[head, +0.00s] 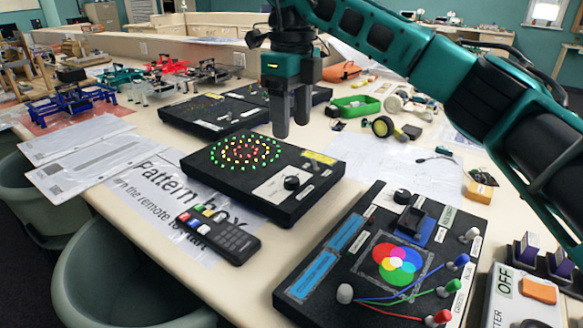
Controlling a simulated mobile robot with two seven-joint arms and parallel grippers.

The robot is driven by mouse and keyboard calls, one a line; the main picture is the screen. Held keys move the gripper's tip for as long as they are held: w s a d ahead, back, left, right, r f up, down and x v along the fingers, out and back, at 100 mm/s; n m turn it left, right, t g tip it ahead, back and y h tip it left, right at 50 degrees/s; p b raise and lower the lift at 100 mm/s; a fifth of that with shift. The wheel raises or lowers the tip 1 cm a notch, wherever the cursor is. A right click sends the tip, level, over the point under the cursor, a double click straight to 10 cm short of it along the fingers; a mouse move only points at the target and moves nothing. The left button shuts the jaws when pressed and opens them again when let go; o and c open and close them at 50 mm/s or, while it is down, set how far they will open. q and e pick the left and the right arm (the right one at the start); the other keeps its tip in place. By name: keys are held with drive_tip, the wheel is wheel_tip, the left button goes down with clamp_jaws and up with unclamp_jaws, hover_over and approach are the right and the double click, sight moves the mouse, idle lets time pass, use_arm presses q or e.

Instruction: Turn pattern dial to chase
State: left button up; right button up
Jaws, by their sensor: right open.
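The pattern box (212,178) is a black box with a ring of lit green, yellow and red lights on its top. Its dial (291,183) is a small black knob on a white plate at the box's right front part. My right gripper (291,117) points down above the far part of the box, its fingers apart and empty. It does not touch the dial. The dial's pointer and plate lettering are too small to read. My left gripper is not in view.
A remote (219,236) lies in front of the box on a printed sheet (150,187). A colour-mixing box (345,285) with cables stands at the front right. Other black boxes (212,116) and a green tray (357,106) lie behind.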

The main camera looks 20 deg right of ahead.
sight(292, 179)
wheel_tip(292, 179, down, 10)
drive_tip(key=shift+r+b, duration=0.1)
drive_tip(key=shift+b, duration=0.45)
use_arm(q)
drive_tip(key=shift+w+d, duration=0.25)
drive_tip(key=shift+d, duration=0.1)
use_arm(e)
drive_tip(key=shift+f, duration=0.65)
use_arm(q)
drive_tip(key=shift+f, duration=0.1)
use_arm(e)
drive_tip(key=shift+c, duration=0.3)
drive_tip(key=c, duration=1)
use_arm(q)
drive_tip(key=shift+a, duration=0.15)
